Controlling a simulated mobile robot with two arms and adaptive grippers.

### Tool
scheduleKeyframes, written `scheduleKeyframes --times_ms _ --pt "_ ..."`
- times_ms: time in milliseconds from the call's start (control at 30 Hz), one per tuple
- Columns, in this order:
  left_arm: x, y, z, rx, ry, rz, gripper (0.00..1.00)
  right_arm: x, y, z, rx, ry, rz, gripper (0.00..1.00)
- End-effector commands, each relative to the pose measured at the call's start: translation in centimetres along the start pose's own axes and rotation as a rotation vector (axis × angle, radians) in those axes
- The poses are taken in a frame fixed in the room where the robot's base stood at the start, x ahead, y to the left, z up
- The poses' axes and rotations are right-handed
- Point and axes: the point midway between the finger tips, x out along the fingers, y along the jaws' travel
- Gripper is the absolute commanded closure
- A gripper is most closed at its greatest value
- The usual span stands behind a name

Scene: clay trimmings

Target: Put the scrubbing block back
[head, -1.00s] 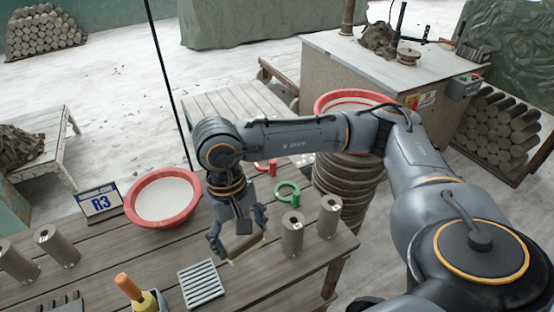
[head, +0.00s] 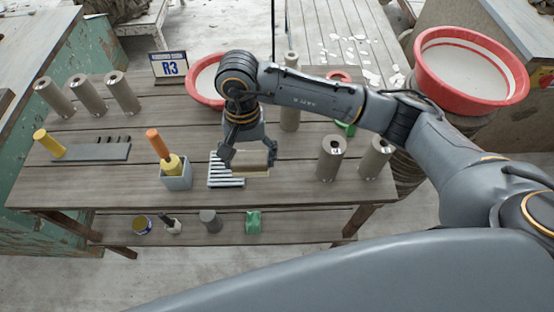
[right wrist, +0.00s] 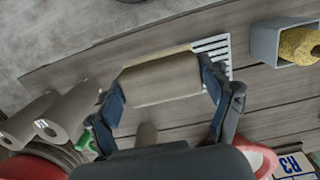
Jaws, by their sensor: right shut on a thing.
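My right gripper (head: 249,160) is shut on the scrubbing block (head: 252,158), a brown block with a pale underside. The block also shows between the fingers in the right wrist view (right wrist: 160,80). A white slatted rack (head: 222,179) lies on the wooden table just left of the block, which covers its right part. The rack shows in the right wrist view too (right wrist: 215,46), behind the block. I cannot tell whether the block touches the rack or hangs over it. My left gripper is not in view.
A grey holder (head: 176,183) with an orange-handled brush stands left of the rack. Two grey cylinders (head: 331,158) (head: 375,158) stand to the right. A red basin (head: 206,88) and the R3 sign (head: 169,67) are behind. Several cylinders stand at the left.

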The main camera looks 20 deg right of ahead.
Motion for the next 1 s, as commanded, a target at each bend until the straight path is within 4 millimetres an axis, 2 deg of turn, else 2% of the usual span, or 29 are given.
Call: scheduleKeyframes --times_ms 33,100,233,367,567,633,800,1000 --pt "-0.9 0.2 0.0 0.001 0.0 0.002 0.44 0.1 1.2 -0.7 0.006 -0.004 0.005 0.5" --pt "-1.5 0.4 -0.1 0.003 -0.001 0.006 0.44 0.8 2.6 -1.9 0.006 -0.004 0.003 0.5" --pt "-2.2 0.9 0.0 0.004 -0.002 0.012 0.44 3.3 4.1 -3.4 0.002 -0.005 0.003 0.5" --pt "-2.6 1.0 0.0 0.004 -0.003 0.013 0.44 4.9 5.2 -4.6 0.0 -0.002 0.002 0.5" --pt "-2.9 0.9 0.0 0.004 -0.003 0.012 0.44 6.1 6.0 -5.5 -0.001 -0.001 0.001 0.5" --pt "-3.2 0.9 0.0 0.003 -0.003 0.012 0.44 6.9 6.5 -5.8 -0.001 -0.003 0.002 0.5" --pt "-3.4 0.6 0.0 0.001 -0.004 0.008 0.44 9.3 6.2 -6.0 -0.003 -0.002 0.0 0.5" --pt "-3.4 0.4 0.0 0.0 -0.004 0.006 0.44 9.7 6.2 -6.2 -0.004 0.001 -0.001 0.5"
